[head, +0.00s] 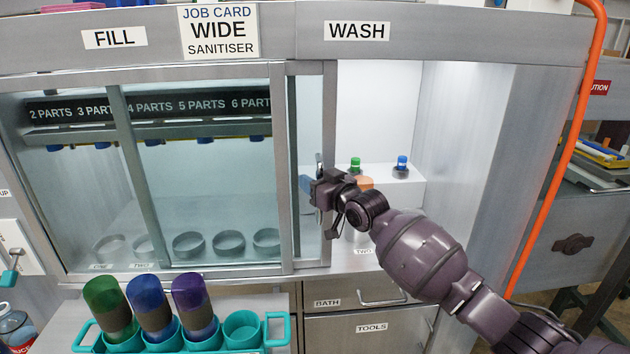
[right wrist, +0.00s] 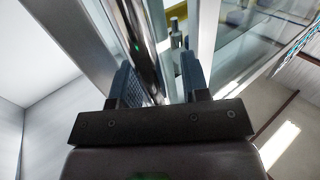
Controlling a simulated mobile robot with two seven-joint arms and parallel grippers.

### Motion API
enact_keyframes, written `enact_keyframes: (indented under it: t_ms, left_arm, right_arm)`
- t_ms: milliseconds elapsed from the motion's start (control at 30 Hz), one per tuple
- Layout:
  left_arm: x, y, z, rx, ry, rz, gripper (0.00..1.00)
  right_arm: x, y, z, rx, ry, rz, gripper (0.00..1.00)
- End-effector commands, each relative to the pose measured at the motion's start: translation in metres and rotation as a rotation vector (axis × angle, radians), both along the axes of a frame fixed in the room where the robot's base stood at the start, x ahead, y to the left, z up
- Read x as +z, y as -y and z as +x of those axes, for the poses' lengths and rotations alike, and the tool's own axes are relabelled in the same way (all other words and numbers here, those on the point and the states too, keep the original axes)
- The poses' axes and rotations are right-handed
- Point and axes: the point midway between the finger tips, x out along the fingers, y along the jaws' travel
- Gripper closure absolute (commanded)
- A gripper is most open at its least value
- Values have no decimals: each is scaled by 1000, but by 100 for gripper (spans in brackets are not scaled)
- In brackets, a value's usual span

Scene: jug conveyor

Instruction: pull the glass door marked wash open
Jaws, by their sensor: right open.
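The glass door under the WASH sign (head: 312,110) is a metal-framed pane at the left of the wash bay. To its right the bay stands uncovered, with its white interior showing. My right gripper (head: 312,190) is at the door's right part, at mid height, beside the upright handle. In the right wrist view my right gripper (right wrist: 160,85) has its two fingers apart, with an upright metal bar (right wrist: 140,45) between them. I cannot tell whether a finger touches it. My left gripper is not in view.
In the wash bay, a green-capped bottle (head: 355,165) and a blue-capped bottle (head: 401,167) stand on a white step (head: 415,185). The glass-fronted FILL bay (head: 190,190) is on the left. A teal rack (head: 278,330) with coloured jugs stands below. An orange hose (head: 560,160) runs down at right.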

Motion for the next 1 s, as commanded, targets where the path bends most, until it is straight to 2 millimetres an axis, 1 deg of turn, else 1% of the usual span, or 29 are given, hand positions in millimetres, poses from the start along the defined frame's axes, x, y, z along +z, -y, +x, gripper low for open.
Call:
enact_keyframes:
  t_ms: [233,367,467,800,1000]
  left_arm:
    - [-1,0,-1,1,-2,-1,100]
    - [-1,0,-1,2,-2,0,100]
    - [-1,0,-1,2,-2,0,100]
    - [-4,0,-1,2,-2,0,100]
    - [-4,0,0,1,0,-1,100]
  right_arm:
    - [0,2,-1,-1,0,0,58]
    - [0,6,-7,-1,1,1,58]
    - [-1,14,-16,-2,0,0,58]
    - [-1,45,-60,-1,1,-1,58]
    - [-1,59,-80,-1,-1,-1,58]
